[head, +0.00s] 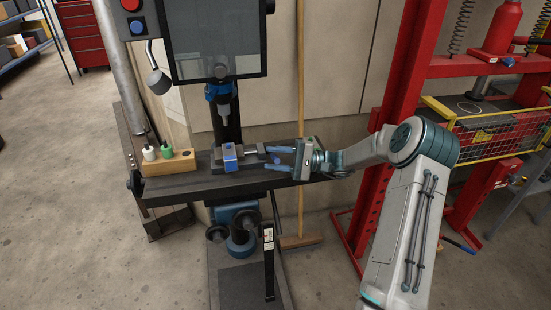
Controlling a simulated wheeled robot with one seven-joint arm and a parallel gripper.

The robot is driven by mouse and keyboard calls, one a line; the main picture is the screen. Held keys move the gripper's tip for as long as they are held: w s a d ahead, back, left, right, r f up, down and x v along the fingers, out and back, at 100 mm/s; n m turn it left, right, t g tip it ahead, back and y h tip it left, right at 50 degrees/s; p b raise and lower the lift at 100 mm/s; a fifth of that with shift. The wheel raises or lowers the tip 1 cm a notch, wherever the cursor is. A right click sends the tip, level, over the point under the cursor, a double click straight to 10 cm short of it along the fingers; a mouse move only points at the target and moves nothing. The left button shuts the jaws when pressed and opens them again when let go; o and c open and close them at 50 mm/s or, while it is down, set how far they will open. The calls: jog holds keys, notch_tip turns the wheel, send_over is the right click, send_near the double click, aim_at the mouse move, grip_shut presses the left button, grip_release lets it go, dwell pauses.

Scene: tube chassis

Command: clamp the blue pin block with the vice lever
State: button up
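The blue pin block (230,157) sits in the dark vice (218,168) on the drill press table. The vice's screw and lever end (262,150) point right, toward my gripper. My gripper (279,158) is at the right of the vice, level with the table top, its two blue fingers pointing left and spread apart. The lever's handle is small and partly hard to make out near the fingertips. I cannot tell whether the fingers touch it. I cannot tell from this view whether the vice jaws press on the block.
A wooden holder (180,164) with a white and a green bottle stands left of the vice. The drill head (221,92) hangs above the vice, under a dark screen (215,38). A broom (301,100) leans behind. A red press frame (395,90) stands at the right.

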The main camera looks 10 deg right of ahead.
jog(key=s+d+f+b, duration=0.1)
jog(key=d+f, duration=0.1)
jog(key=d, duration=1.1)
jog(key=shift+s+d, duration=0.25)
jog(key=shift+s, duration=0.15)
